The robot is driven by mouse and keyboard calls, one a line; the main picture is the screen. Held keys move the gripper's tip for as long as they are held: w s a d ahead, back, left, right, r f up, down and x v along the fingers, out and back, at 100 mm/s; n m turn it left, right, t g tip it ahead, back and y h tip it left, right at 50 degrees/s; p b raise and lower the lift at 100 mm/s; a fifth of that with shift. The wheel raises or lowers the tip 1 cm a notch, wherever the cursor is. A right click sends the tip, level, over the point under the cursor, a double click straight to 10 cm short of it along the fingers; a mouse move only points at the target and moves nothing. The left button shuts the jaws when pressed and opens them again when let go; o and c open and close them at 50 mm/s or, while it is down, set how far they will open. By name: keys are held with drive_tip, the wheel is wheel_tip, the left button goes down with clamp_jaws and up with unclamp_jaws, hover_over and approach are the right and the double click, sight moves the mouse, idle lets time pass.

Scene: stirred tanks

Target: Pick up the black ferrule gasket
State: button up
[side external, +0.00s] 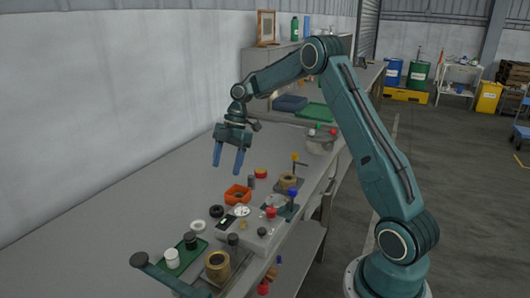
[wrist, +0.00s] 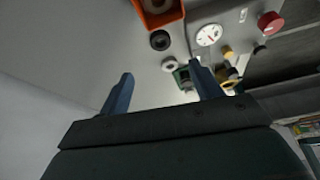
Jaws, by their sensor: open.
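The black ferrule gasket (side external: 216,207), a small black ring, lies flat on the grey bench beside the orange bin in the side view. It also shows in the wrist view (wrist: 154,42), near the top middle, just below the orange bin. My gripper (side external: 228,168) is open and empty, with its two blue fingers pointing down well above the bench. In the wrist view its fingers (wrist: 160,70) are spread apart, and the gasket shows beyond the tips, between them. My gripper touches nothing.
A white ring (side external: 194,226) lies near the gasket. An orange bin (side external: 237,199) and a grey control box (side external: 262,240) with a gauge and red button stand close by. A green tray (side external: 190,262) holds jars. The bench's left side is clear.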

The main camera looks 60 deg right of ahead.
approach(217, 209)
drive_tip(key=shift+x, duration=1.5)
drive_tip(key=shift+w+f, duration=0.1)
drive_tip(key=shift+x, duration=2.5)
drive_tip(key=shift+c, duration=0.2)
drive_tip(key=c, duration=1)
